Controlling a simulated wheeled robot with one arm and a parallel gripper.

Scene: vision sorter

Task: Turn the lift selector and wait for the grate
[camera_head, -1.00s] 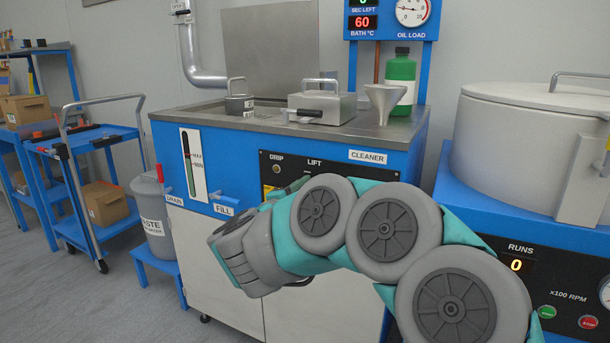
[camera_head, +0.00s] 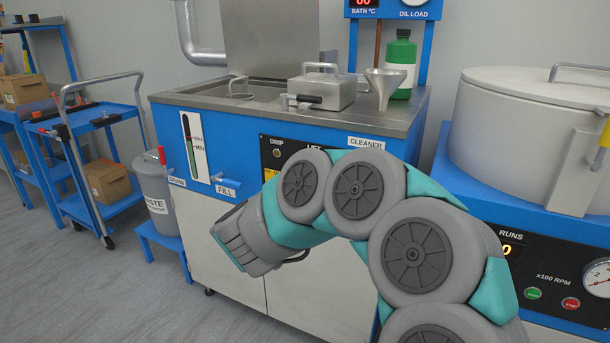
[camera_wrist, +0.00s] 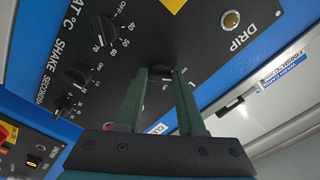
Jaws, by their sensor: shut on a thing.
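The lift selector (camera_wrist: 161,76) is a dark knob on the black panel, partly hidden between my fingers in the wrist view. My gripper (camera_wrist: 160,71) is shut on it, with a green finger on each side. In the head view my arm covers the selector, and only part of the LIFT label shows above it. The washer's steel tank (camera_head: 195,93) is open at the top left of the blue cabinet. A wire handle (camera_head: 240,88) stands up from the tank; whatever hangs below it is sunk out of sight. I cannot make out the grate itself.
The DRIP lamp (camera_wrist: 231,19) and several black dials, one the SHAKE dial (camera_wrist: 76,76), share the panel. A steel box (camera_head: 321,90), a funnel (camera_head: 386,82) and a green bottle (camera_head: 401,60) stand on top. A large grey drum (camera_head: 530,125) is at right.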

